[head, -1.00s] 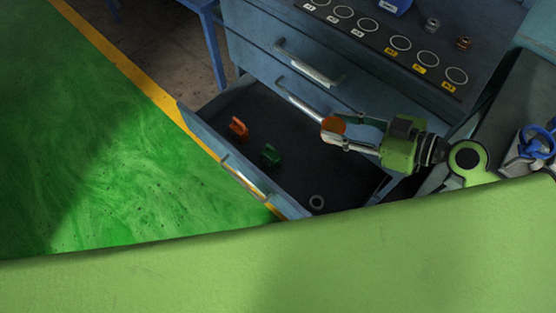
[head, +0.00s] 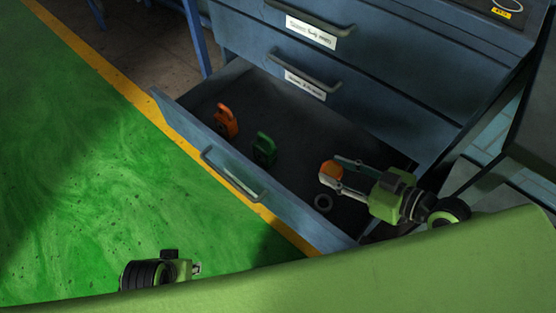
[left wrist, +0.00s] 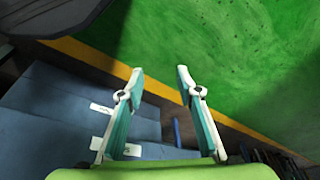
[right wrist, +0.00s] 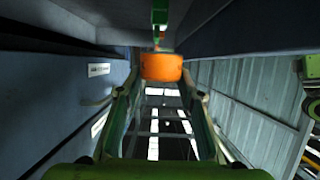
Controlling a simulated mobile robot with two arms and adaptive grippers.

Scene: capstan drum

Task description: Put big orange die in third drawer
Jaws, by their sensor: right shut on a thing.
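The big orange die (head: 331,172) is between the fingertips of my right gripper (head: 335,178), which is shut on it. In the head view the gripper and die are over the right part of an open drawer (head: 290,214); the exact height above its floor is hard to tell. The right wrist view also shows the die (right wrist: 162,67) at the fingertips. The open drawer lies below two closed, labelled drawers. My left gripper (left wrist: 158,80) is open and empty in the left wrist view, above the floor and away from the drawer.
The drawer's middle floor is bare. Closed drawer handles (head: 305,72) stick out above. Green floor (head: 90,170) lies in front.

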